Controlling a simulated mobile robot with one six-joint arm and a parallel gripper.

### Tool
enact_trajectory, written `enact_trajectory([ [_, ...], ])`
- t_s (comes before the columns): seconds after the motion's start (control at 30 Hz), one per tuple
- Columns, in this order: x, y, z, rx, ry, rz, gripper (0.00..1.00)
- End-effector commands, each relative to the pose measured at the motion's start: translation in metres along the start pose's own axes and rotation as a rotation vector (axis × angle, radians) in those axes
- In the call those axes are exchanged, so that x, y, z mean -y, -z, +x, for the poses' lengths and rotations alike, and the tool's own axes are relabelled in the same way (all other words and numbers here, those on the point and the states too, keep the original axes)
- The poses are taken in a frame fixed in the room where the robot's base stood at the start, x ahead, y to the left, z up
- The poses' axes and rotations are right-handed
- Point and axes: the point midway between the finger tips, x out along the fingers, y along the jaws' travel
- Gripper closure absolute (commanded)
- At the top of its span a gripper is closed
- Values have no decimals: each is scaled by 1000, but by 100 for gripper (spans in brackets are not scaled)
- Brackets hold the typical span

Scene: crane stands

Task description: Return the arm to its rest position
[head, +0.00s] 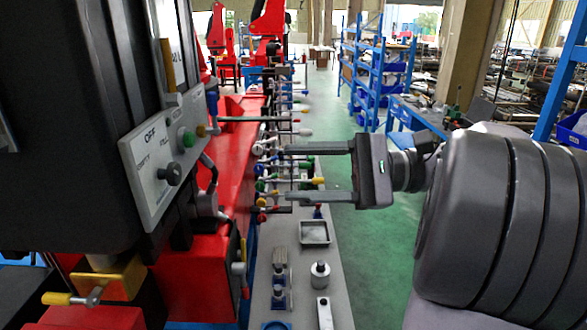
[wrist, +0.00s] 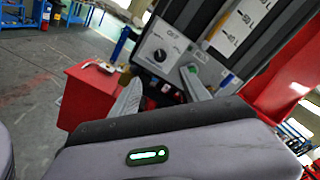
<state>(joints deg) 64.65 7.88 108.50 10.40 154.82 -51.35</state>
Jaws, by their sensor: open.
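My gripper (head: 290,173) is in the middle of the head view, at the end of my arm coming in from the right. Its two long grey fingers point left and stand wide apart, with nothing held between them. Levers and knobs of the red machines show behind the fingers; contact with them cannot be told. In the wrist view my gripper (wrist: 162,92) shows its fingers apart, pointing toward a black cabinet with a grey control panel (wrist: 160,47). The same kind of panel (head: 175,160), marked OFF, with a black knob and a green button, is at the left of the head view.
A narrow grey bench (head: 300,265) runs below the gripper, with a small tray (head: 314,233) and metal cylinders (head: 320,275). Red machines with projecting levers line the left. Blue shelving (head: 383,65) stands at the back. The green floor (head: 365,250) right of the bench is clear.

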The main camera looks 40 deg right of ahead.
Motion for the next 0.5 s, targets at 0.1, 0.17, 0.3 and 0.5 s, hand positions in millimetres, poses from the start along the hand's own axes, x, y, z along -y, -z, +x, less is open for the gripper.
enact_trajectory([
  [0.1,0,0,0,0,0,0,46],
  [0.17,0,0,0,0,0,0,46],
  [0.3,0,0,1,1,-1,0,46],
  [0.5,-66,-2,54,-30,-257,-30,46],
])
